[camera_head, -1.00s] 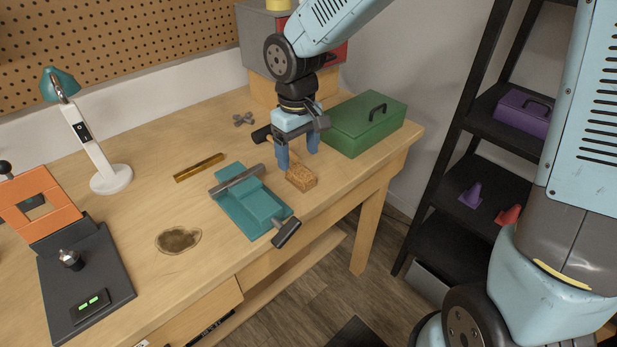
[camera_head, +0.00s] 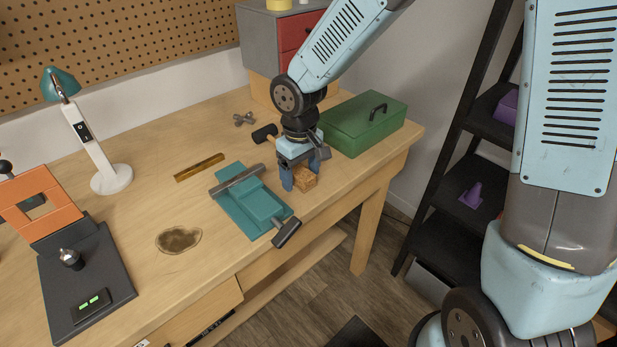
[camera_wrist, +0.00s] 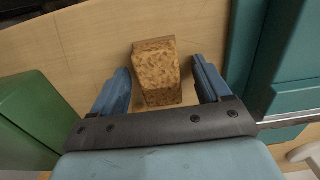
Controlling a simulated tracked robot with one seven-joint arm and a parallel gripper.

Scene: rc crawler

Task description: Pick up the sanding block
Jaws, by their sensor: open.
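The sanding block (camera_head: 306,180) is a brown, speckled block on the workbench, between the teal vise and the green toolbox. In the wrist view the block (camera_wrist: 157,72) lies between my two blue fingers, with a visible gap on each side. My gripper (camera_head: 300,184) is open and low over the block, and it also shows in the wrist view (camera_wrist: 163,85). In the head view my fingers and palm hide part of the block.
The teal vise (camera_head: 252,205) stands close left of my gripper. The green toolbox (camera_head: 358,128) is behind right. The bench's front edge is near the block. A brass-coloured bar (camera_head: 199,167) and a stain (camera_head: 178,240) are farther left.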

